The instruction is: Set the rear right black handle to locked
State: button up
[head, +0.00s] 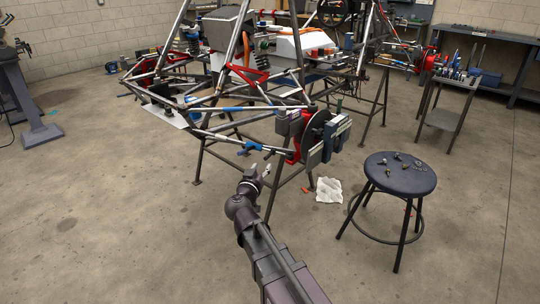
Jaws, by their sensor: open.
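The tube chassis (245,108) stands on thin metal stands across the upper middle of the head view. A red and grey hub assembly (312,136) is at its near right corner, with a blue rod end (251,146) to its left. No black handle can be clearly made out at this size, so its position and state cannot be told. My gripper (259,171) is open and appears empty. It is in front of the near corner of the chassis, below the blue rod end in the picture, with floor visible around it.
A round dark stool (400,174) with several small metal parts on it stands to the right. A crumpled white cloth (329,190) lies on the floor. A small tool cart (450,95) and a workbench (490,60) are farther back. The left foreground floor is clear.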

aim_at(270, 153)
jog(key=x, duration=0.8)
jog(key=shift+w, duration=0.3)
grip_shut()
jog(key=shift+d, duration=0.25)
jog(key=shift+a, duration=0.15)
